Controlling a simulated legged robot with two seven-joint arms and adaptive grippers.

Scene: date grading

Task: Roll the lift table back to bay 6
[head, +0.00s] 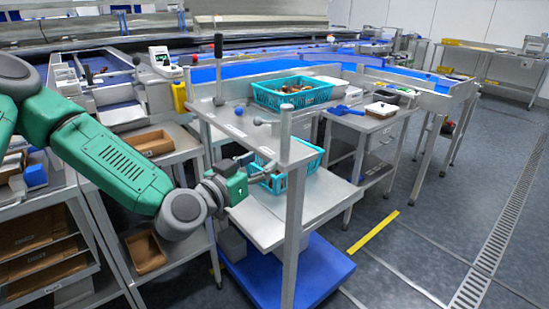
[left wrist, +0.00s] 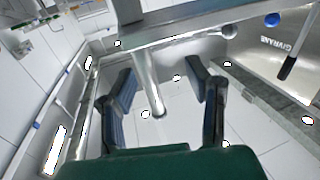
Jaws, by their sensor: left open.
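A steel two-level table on a blue base (head: 315,272) stands in the middle of the head view and looks like the lift table. Its front post (head: 294,225) rises past the lower shelf to the upper shelf (head: 235,118). My left gripper (head: 257,167) is at the table's left side, between the two shelves. In the left wrist view its two dark fingers (left wrist: 162,88) are apart, with a metal post (left wrist: 150,85) showing between them; I cannot tell whether they touch it. The wheels are not visible, and I see no readable bay 6 marking. My right gripper is not in view.
A teal crate (head: 293,92) of dates is on the upper level and another (head: 284,172) on the lower shelf. A side table (head: 366,122) stands close on the right. A rack with cardboard trays (head: 149,142) is at left. Floor is clear at right, beyond a yellow line (head: 374,232).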

